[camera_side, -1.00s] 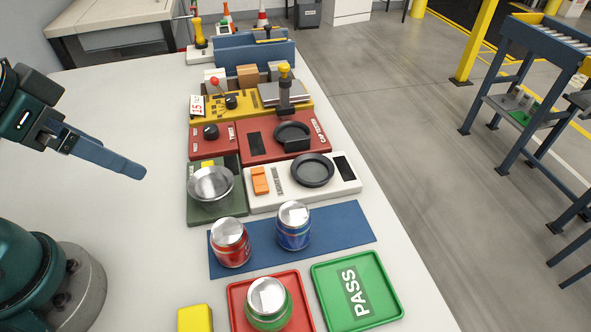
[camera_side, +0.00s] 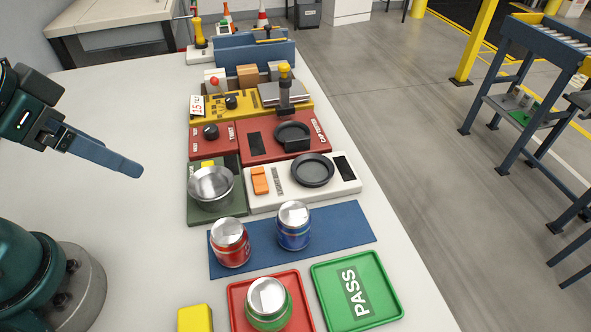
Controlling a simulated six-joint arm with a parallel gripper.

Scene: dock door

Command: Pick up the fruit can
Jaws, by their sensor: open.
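Three cans with silver lids are in view; I cannot read which one is the fruit can. A red can (camera_side: 231,251) and a blue can (camera_side: 294,232) stand upright on the blue mat (camera_side: 345,225). A green can (camera_side: 268,316) stands upright in the red tray (camera_side: 306,306) at the front. My gripper (camera_side: 140,170) is at the left, above the white table, well apart from the cans. It is empty; from this side its fingers overlap, so the gap between them is hidden.
An empty green PASS tray (camera_side: 386,302) lies right of the red tray. A yellow block (camera_side: 195,318) sits at the front edge. A metal bowl (camera_side: 211,187), a white station with a dark dish (camera_side: 313,170) and red and yellow stations stand behind the mat. The table's left side is clear.

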